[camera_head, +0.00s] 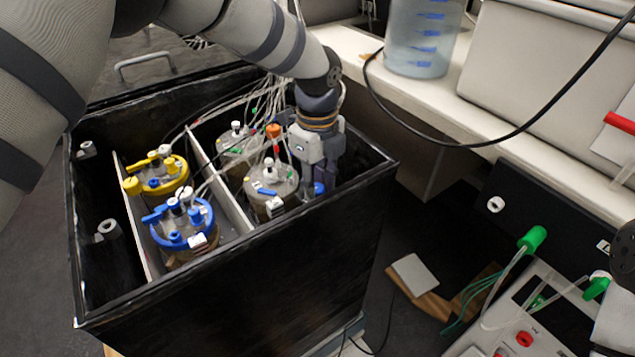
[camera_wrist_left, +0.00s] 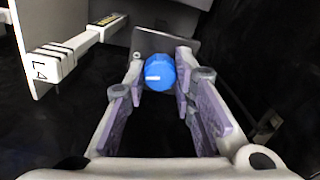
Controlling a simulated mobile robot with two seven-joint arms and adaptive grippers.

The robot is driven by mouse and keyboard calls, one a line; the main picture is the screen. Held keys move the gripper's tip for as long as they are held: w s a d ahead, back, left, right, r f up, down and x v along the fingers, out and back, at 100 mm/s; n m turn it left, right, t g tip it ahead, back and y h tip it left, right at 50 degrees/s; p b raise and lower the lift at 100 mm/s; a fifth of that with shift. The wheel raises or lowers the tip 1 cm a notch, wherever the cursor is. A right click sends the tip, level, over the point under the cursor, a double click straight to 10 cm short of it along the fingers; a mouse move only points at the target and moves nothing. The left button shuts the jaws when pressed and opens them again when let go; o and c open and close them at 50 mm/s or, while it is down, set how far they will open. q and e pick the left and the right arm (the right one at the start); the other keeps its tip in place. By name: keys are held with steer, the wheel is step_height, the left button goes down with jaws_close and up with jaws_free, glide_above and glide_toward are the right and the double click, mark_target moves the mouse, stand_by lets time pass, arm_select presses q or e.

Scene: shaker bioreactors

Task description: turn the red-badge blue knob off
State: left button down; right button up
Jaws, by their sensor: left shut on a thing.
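A blue knob (camera_wrist_left: 160,73) with a white mark on its face sits on a grey plate (camera_wrist_left: 150,42) in the left wrist view. It also shows as a small blue spot (camera_head: 319,188) at the right inner side of the black box in the head view. My left gripper (camera_wrist_left: 160,80) points down into the box, and its fingers are shut on the knob from both sides. In the head view the left gripper (camera_head: 318,175) hides most of the knob's surroundings. I cannot make out a red badge beside the knob.
The black box (camera_head: 250,270) has high walls and a light divider (camera_head: 217,182). Inside stand a yellow-lidded vessel (camera_head: 160,180), a blue-lidded vessel (camera_head: 183,225) and grey-lidded vessels (camera_head: 272,185) with tubes close to my gripper. A bench with a blue-marked container (camera_head: 422,40) stands behind.

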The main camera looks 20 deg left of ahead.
mark_target(317, 187)
arm_select(q)
steer(key=shift+f+m, duration=0.1)
steer(key=shift+m, duration=1.4)
steer(key=c, duration=1.3)
jaws_free()
steer(key=shift+c, duration=0.2)
step_height(317, 187, up, 12)
